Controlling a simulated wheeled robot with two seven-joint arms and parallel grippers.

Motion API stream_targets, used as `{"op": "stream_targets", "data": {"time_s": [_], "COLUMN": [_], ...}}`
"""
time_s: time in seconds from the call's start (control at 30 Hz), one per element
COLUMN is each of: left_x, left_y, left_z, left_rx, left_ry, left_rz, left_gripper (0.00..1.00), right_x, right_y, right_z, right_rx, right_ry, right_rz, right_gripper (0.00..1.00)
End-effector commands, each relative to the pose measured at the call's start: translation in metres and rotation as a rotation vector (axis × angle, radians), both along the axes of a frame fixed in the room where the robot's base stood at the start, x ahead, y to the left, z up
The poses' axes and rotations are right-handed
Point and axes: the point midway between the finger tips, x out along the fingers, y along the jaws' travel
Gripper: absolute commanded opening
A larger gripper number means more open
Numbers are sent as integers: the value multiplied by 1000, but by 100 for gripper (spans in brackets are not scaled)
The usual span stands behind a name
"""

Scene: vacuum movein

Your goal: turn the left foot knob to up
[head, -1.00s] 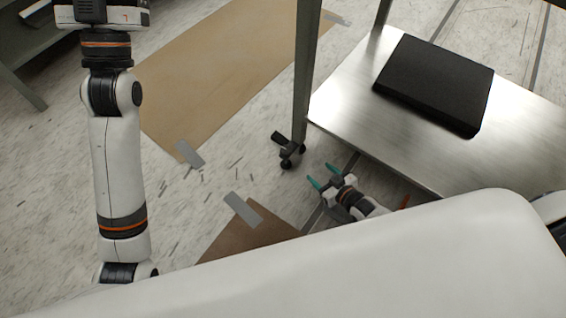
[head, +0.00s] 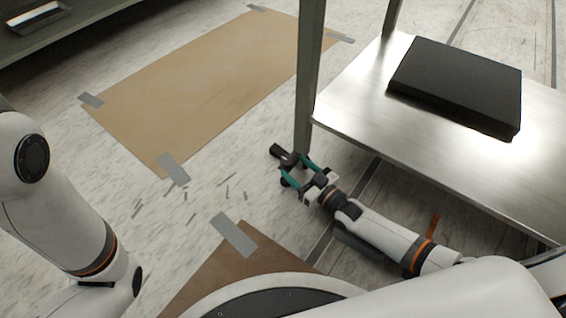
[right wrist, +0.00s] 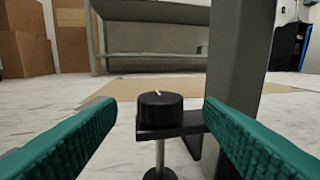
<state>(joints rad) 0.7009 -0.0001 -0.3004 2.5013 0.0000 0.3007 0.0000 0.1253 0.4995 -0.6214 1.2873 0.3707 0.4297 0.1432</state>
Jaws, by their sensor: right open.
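A black round knob (right wrist: 160,108) with a small white mark on top sits on a dark bracket (right wrist: 168,131) beside the table leg (right wrist: 238,70). A thin rod runs down from it to a black foot pad (right wrist: 160,173). In the head view the dark foot assembly (head: 289,160) is small at the bottom of the leg (head: 308,80). My right gripper (head: 297,172) is open, low over the floor, its teal fingers pointing at the foot. In the right wrist view the knob lies between and beyond the fingertips, with gaps on both sides. My left gripper is out of frame.
The metal table shelf (head: 350,118) with a black flat box (head: 458,84) lies just right of the leg. Brown sheets (head: 205,85) are taped to the floor at the left and front. A red-orange piece (head: 433,226) shows near my right forearm.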

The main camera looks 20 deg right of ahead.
Motion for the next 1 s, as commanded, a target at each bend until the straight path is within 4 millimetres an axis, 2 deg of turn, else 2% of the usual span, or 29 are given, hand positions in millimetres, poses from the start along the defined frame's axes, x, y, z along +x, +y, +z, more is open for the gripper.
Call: {"op": "stream_targets", "data": {"time_s": [0.03, 0.3, 0.5, 0.73, 0.77, 1.0], "left_x": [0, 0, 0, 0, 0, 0], "left_y": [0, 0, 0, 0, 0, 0], "left_z": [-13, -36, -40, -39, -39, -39], "left_rx": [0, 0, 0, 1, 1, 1], "left_ry": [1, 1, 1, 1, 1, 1], "left_rz": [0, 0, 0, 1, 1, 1], "left_gripper": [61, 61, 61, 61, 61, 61], "right_x": [11, 48, 56, 57, 57, 56], "right_y": [6, 24, 28, 28, 28, 28], "right_z": [-5, -3, -1, 0, 0, 0], "right_rx": [1, 2, 0, 0, 0, 0], "right_ry": [-5, -1, 1, 1, 1, 1], "right_rz": [1, 0, -1, -1, -1, -1], "right_gripper": [61, 61, 61, 61, 58, 19]}}
